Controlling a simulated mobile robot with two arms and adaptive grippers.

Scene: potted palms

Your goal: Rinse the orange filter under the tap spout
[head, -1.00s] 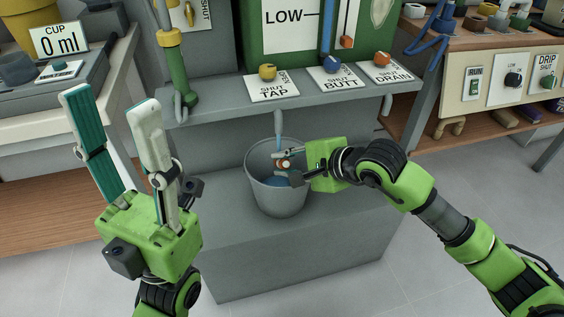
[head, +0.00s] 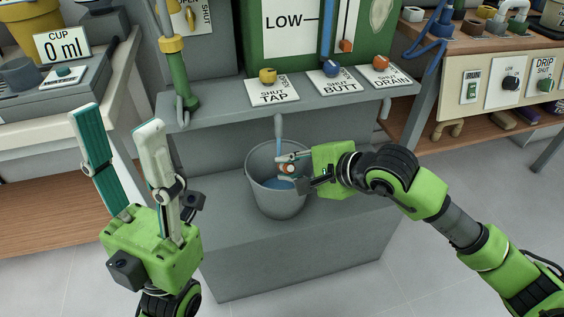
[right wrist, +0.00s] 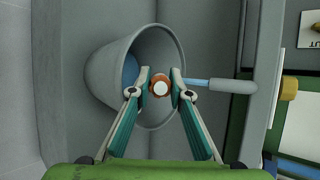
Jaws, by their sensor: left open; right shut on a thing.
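The orange filter (head: 288,169) is small, with a white centre; it also shows in the right wrist view (right wrist: 160,84). My right gripper (right wrist: 161,84) is shut on it, one finger on each side, holding it over the bucket mouth. The grey tap spout (head: 279,125) hangs just above; in the right wrist view the spout (right wrist: 232,87) points at the filter. A thin blue water stream (right wrist: 196,82) runs from it to the fingertips at the filter; the exact contact is hidden. My left gripper (head: 112,135) is open and empty at the left.
A grey bucket (head: 262,197) with blue water stands on a grey step (head: 300,245) below the spout. The shelf (head: 210,110) above carries the yellow tap knob (head: 267,75), blue butt knob (head: 331,67) and orange drain knob (head: 381,63). Benches stand at both sides.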

